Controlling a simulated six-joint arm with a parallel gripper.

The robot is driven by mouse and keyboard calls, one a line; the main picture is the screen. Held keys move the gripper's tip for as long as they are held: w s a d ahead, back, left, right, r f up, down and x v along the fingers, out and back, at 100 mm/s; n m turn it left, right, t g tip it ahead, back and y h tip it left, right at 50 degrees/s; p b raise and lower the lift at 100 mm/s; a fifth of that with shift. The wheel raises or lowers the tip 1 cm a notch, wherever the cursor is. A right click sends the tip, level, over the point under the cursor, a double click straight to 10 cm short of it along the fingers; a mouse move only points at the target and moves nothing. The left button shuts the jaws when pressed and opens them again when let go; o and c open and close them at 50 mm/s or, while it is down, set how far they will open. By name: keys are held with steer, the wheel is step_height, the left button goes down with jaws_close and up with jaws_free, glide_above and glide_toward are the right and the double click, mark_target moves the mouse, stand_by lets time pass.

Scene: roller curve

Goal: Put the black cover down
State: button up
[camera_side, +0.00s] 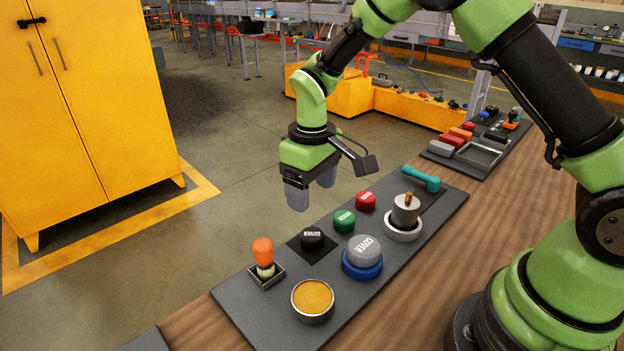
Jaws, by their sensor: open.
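The black cover (312,238) is a small round piece with white lettering. It sits on a dark square patch (325,253) on the grey board (263,317). My gripper (312,192) hangs above and behind the black cover, with its fingers pointing down. The jaws are open, with nothing between them, and they are clear of the cover.
A teal tool (422,178) lies behind.

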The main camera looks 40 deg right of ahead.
steer(key=s+d+r+m+t+y, duration=0.15)
steer(key=s+r, duration=0.25)
steer(key=r, duration=0.4)
steer(key=s+r+m+t, duration=0.2)
steer(key=s+r, duration=0.2)
steer(key=r, duration=0.4)
steer(key=s+r+m+t, duration=0.2)
steer(key=s+r+t, duration=0.1)
steer(key=s, duration=0.9)
steer(key=shift+s+d+m+t, duration=0.15)
steer(key=shift+s+m+t, duration=0.2)
